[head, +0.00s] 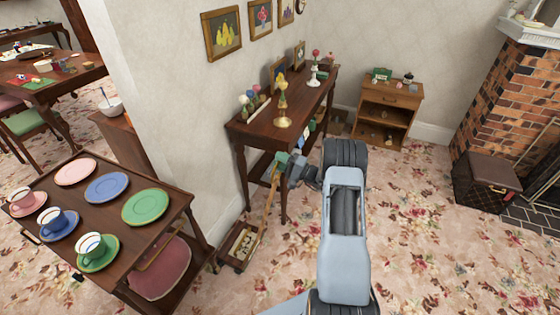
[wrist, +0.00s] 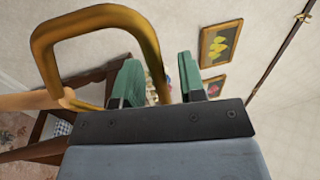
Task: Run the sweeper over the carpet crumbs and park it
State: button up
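The sweeper (head: 234,262) is a low dark wooden box on the carpet, between the tea cart and the long side table. Its thin wooden handle (head: 268,207) rises at a slant toward my gripper (head: 283,160). In the wrist view a golden-brown loop grip (wrist: 90,16) stands at the handle's top. One side of the loop passes between the green fingers of my gripper (wrist: 160,85). A gap shows between the loop and the right finger, so the fingers look open around it. The carpet (head: 420,230) has a busy floral pattern, and I cannot make out crumbs on it.
The tea cart (head: 125,240) with plates and cups stands at left. The side table (head: 262,130) with flowers and ornaments runs along the wall. A small cabinet (head: 390,97) stands behind, and a dark box seat (head: 484,184) sits by the brick fireplace (head: 510,105). Carpet at right is clear.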

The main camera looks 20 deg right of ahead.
jog(key=shift+c, duration=0.4)
grip_shut()
